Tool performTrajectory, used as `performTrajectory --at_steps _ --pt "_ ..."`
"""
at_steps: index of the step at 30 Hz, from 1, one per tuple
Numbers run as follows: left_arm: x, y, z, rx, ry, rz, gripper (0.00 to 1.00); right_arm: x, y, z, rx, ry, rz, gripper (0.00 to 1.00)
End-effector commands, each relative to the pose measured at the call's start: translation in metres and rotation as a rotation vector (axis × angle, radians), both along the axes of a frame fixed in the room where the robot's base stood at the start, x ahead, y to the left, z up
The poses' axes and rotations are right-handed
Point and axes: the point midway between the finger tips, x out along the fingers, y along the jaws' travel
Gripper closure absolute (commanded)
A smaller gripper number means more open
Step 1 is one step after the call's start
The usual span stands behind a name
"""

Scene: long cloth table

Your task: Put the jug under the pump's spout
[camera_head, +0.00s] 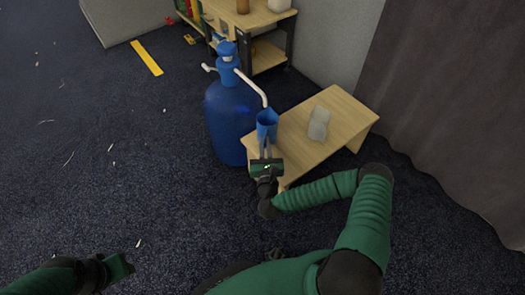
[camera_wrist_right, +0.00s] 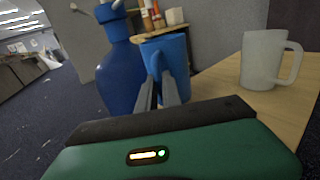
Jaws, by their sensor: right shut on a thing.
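A blue jug (camera_head: 267,124) is held by my right gripper (camera_head: 265,150) near the left edge of the low wooden table. In the right wrist view the jug (camera_wrist_right: 172,55) is upright, with the fingers (camera_wrist_right: 161,92) shut on its handle side. A blue water bottle (camera_head: 230,115) stands on the floor left of the table, with a blue pump (camera_head: 227,52) on top. The pump's white spout (camera_head: 252,86) curves down to the right, its end just above the jug in the head view. The exact height gap is unclear. My left gripper (camera_head: 118,268) is at lower left, its jaw state unclear.
The low wooden table (camera_head: 345,108) carries a whitish mug (camera_head: 319,123), which also shows in the right wrist view (camera_wrist_right: 268,60). A wooden shelf (camera_head: 268,55) with several items stands behind. A dark curtain (camera_head: 450,100) hangs at right. The carpet at left is mostly clear.

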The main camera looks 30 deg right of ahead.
Motion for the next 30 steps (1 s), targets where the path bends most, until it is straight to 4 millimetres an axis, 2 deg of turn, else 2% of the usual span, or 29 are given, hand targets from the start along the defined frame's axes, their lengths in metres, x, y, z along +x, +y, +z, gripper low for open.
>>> performTrajectory --at_steps 4,6,8,17,18,23,30 --pt "0.0 0.0 -0.013 0.0 0.0 0.0 0.64 0.019 0.0 -0.005 -0.001 -0.003 0.001 1.0" --pt "0.0 0.0 -0.032 0.0 -0.001 0.0 0.64 0.016 0.0 -0.028 -0.002 0.001 0.001 1.0" --pt "0.0 0.0 -0.041 0.0 0.0 0.0 0.64 0.016 0.0 -0.038 -0.002 0.0 0.001 1.0" --pt "0.0 0.0 -0.038 0.0 -0.001 0.0 0.64 0.015 0.0 -0.037 -0.001 0.0 0.001 1.0" --pt "0.0 0.0 -0.038 0.0 0.0 0.0 0.64 0.015 0.0 -0.038 -0.001 0.0 0.001 0.9" --pt "0.0 0.0 -0.038 0.0 0.0 0.0 0.64 0.015 0.0 -0.037 -0.001 0.0 0.001 0.69" --pt "0.0 0.0 -0.038 0.0 0.0 0.0 0.64 0.015 0.0 -0.036 -0.001 0.0 0.001 0.69"
